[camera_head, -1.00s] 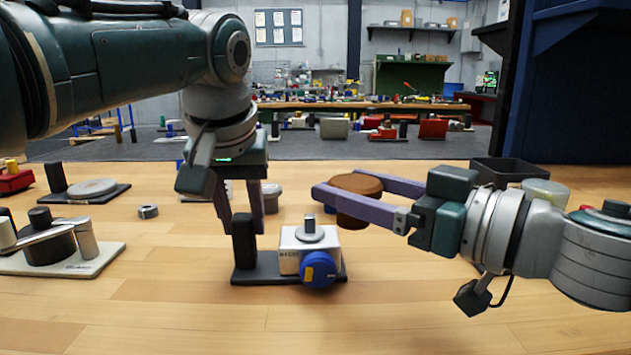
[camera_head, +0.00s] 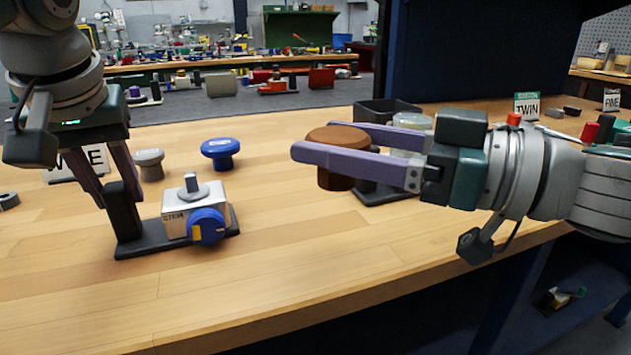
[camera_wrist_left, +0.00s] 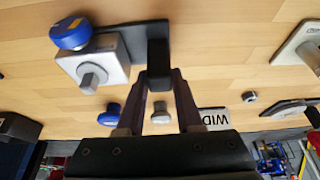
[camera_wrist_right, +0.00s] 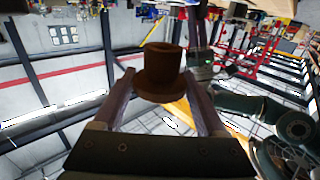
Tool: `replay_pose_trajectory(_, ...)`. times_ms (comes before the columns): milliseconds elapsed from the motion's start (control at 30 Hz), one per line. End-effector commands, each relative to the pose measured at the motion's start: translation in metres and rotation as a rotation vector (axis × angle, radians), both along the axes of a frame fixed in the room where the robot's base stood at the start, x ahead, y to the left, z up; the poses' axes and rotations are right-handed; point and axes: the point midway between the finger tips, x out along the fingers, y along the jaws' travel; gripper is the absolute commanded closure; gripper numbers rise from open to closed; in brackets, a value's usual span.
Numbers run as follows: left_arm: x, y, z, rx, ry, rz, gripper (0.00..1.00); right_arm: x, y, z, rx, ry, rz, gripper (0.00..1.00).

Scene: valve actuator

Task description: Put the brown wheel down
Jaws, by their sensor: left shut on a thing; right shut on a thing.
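The brown wheel (camera_head: 335,180) is a round knob with a wide top and a narrower lower part. My right gripper (camera_head: 325,150) is shut on it and holds it up over the table's right part; the wheel also shows between the fingers in the right wrist view (camera_wrist_right: 162,72). My left gripper (camera_head: 115,195) is shut on the black upright post (camera_head: 124,212) of a dark base. That base carries a white valve box (camera_head: 190,211) with a grey stem on top and a blue knob (camera_head: 207,226) on its front. The post shows between the left fingers in the left wrist view (camera_wrist_left: 159,62).
A blue wheel (camera_head: 220,148) and a grey knob (camera_head: 149,160) stand behind the valve box. A black bin (camera_head: 385,111) and a pale round part (camera_head: 411,121) are behind my right gripper. The table's front middle is clear; its front edge (camera_head: 400,283) runs below my right arm.

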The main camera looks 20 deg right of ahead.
Motion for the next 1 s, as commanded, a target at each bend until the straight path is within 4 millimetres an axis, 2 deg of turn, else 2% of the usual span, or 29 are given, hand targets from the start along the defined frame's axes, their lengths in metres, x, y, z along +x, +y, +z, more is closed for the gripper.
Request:
replay_pose_trajectory(67, -0.003, 0.001, -0.005, 0.002, 0.014, 0.003, 1.00, 0.004, -0.013, 0.006, 0.000, 0.000, -0.083, 0.93)
replay_pose_trajectory(233, -0.003, 0.001, -0.005, 0.002, 0.014, 0.003, 1.00, 0.010, -0.072, 0.012, 0.006, 0.008, -0.375, 0.93)
replay_pose_trajectory(400, -0.003, 0.001, -0.005, 0.002, 0.014, 0.003, 1.00, 0.001, -0.131, 0.007, 0.007, 0.008, -0.611, 0.93)
replay_pose_trajectory(500, -0.003, 0.001, -0.005, 0.002, 0.014, 0.003, 1.00, -0.006, -0.156, 0.004, 0.004, 0.005, -0.702, 0.93)
replay_pose_trajectory(567, -0.003, 0.001, -0.005, 0.002, 0.014, 0.003, 1.00, -0.009, -0.165, 0.001, 0.004, 0.004, -0.734, 0.93)
replay_pose_trajectory(667, -0.003, 0.001, -0.005, 0.001, 0.014, 0.003, 1.00, -0.012, -0.173, -0.014, 0.004, 0.005, -0.762, 0.93)
replay_pose_trajectory(800, -0.003, 0.001, -0.005, 0.001, 0.014, 0.003, 1.00, -0.011, -0.173, -0.042, 0.005, 0.004, -0.764, 0.93)
replay_pose_trajectory(1000, -0.003, 0.001, -0.005, 0.002, 0.014, 0.002, 1.00, -0.011, -0.172, -0.063, 0.003, 0.000, -0.759, 0.93)
